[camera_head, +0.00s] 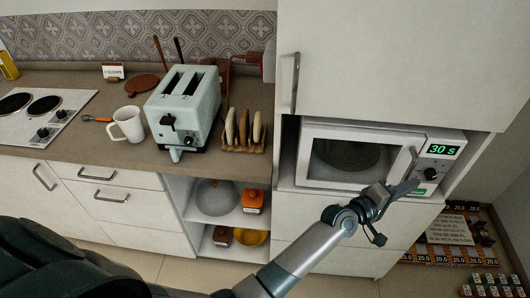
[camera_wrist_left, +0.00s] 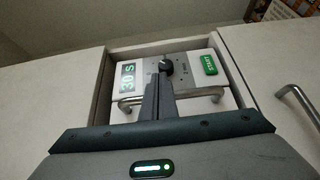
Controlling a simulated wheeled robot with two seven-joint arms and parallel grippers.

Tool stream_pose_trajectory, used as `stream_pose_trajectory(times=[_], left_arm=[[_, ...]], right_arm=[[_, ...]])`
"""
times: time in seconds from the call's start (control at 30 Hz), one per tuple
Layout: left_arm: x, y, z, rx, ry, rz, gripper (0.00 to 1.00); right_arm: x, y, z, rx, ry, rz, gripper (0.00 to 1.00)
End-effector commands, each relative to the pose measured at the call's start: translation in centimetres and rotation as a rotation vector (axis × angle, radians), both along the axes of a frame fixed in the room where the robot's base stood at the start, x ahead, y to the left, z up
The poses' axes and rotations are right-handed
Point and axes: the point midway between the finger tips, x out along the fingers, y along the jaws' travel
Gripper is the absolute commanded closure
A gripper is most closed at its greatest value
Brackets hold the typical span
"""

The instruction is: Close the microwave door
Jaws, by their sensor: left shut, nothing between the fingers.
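The white microwave (camera_head: 310,182) sits in the cabinet nook at right in the head view, its display reading 30 s. Its door (camera_head: 325,128), with a dark window, lies across the front and looks shut or nearly so; I cannot tell if a thin gap is left. The door handle (camera_head: 411,163) is a metal bar at the door's right side; it also shows in the left wrist view (camera_wrist_left: 207,93). My left gripper (camera_head: 410,186) is at the handle's lower end, fingers shut and empty. In the wrist view the fingers (camera_wrist_left: 162,82) overlap the handle; contact is unclear. My right gripper is not in view.
A toaster (camera_head: 184,108), a white mug (camera_head: 128,124) and a toast rack (camera_head: 243,132) stand on the counter at left. Open shelves with bowls and jars are below. A tall cabinet door (camera_head: 400,60) is above the microwave. Goods racks (camera_head: 450,232) stand at lower right.

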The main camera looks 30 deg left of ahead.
Motion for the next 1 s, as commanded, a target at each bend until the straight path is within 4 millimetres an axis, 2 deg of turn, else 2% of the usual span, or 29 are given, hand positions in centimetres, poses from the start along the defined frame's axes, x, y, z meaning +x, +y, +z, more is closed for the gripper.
stream_pose_trajectory(times=[0.27, 0.67, 0.87, 1.0], left_arm=[[0.0, 0.0, 0.0, 0.000, 0.000, 0.000, 1.00], [-0.2, 0.2, 0.0, 0.000, 0.000, 0.000, 1.00], [-1.3, 1.0, -0.1, 0.001, -0.001, 0.001, 1.00], [-2.8, 2.2, -0.2, 0.001, -0.001, 0.001, 1.00]], right_arm=[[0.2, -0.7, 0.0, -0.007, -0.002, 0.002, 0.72], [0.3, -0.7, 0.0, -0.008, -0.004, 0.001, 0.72], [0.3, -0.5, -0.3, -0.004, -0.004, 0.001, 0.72], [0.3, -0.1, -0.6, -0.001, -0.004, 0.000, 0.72]])
